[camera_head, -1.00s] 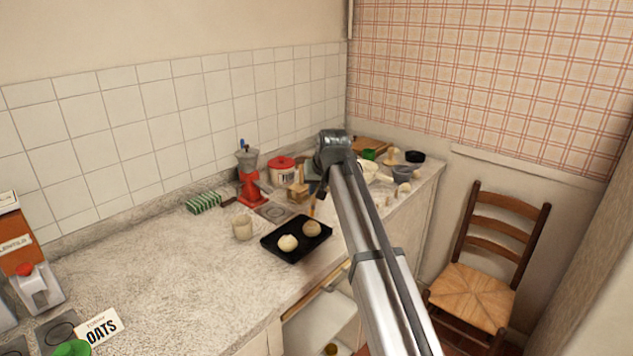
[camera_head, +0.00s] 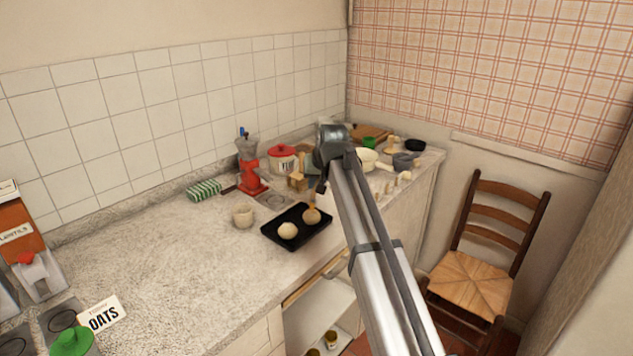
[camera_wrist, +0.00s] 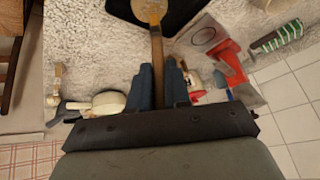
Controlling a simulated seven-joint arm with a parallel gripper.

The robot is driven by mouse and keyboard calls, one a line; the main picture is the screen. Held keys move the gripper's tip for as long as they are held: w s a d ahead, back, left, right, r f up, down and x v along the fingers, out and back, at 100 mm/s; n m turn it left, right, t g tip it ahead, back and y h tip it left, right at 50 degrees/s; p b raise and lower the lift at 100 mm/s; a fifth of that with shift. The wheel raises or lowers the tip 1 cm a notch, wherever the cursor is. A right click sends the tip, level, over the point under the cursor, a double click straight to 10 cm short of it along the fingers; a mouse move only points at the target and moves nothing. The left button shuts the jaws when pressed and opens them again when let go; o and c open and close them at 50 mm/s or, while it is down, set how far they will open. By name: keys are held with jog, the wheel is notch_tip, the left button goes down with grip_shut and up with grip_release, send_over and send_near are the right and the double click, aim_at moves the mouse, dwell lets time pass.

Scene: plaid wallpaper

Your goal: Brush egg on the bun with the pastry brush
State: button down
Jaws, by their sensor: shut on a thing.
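My gripper (camera_wrist: 160,78) is shut on the handle of the pastry brush (camera_wrist: 156,55), which stands between its blue fingers in the wrist view. The brush's far end reaches a golden-tan shape over the tray, and I cannot tell bristles from bun there. In the head view, two round buns sit on a black tray (camera_head: 268,233). The left bun (camera_head: 288,231) is pale and clear of the gripper. The right bun (camera_head: 312,217) looks more tan, with the brush's lower end at its top; exact contact is unclear. A small beige cup (camera_head: 243,216) stands left of the tray; its contents are hidden.
A red grinder (camera_head: 250,172), a red-lidded jar (camera_head: 283,160) and a green striped cloth-like item (camera_head: 204,190) stand behind. Pots and bowls crowd the counter's far right. The counter left of the cup is clear. A wooden chair (camera_head: 470,275) stands at right.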

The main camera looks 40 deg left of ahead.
jog(key=shift+f, duration=0.75)
dwell(0.6)
jog(key=shift+s+a, duration=0.1)
jog(key=shift+s+a, duration=0.2)
jog(key=shift+s, duration=0.05)
jog(key=shift+w, duration=0.1)
jog(key=shift+w+d, duration=0.6)
jog(key=shift+s+a, duration=0.15)
